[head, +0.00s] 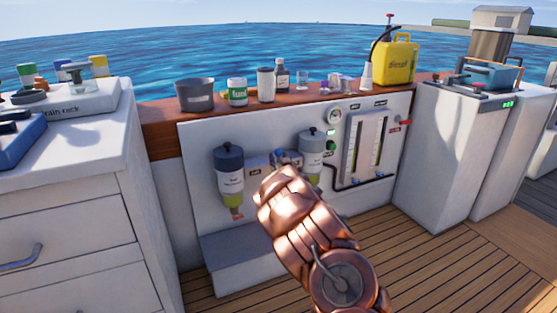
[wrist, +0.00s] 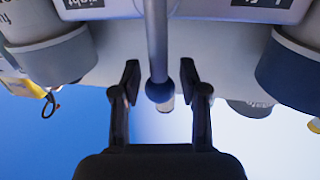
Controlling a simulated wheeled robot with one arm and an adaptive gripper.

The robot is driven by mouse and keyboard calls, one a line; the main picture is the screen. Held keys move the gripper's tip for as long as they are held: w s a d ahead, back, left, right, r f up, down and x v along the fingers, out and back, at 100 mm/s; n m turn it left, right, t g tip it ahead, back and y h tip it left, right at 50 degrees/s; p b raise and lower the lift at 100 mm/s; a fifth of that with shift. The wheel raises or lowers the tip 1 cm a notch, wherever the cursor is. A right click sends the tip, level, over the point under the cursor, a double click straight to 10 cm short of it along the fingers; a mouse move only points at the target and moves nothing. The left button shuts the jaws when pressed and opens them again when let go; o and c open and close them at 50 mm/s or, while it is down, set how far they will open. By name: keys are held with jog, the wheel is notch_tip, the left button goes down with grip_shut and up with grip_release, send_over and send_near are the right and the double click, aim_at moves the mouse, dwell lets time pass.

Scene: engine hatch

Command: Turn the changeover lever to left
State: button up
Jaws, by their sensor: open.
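The changeover lever (wrist: 157,40) is a grey rod with a dark ball knob (wrist: 159,91) in the wrist view. It runs straight between two label plates, leaning to neither side. The wrist picture is upside down, with the "right" plate (wrist: 84,5) on its left and the other plate (wrist: 265,8) on its right. My gripper (wrist: 160,66) is open, with one finger on each side of the rod near the knob and a gap on both sides. In the head view my gripper (head: 285,158) is in front of the panel between the two filters, and my arm hides most of the lever.
A dark-capped filter (head: 229,170) hangs left of my gripper and a grey-capped filter (head: 311,150) close on its right. A gauge (head: 335,114) and sight tubes (head: 366,143) are further right. Bottles and a yellow diesel can (head: 398,58) stand on the ledge above.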

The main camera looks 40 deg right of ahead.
jog(key=shift+x, duration=0.75)
grip_shut()
dwell(0.4)
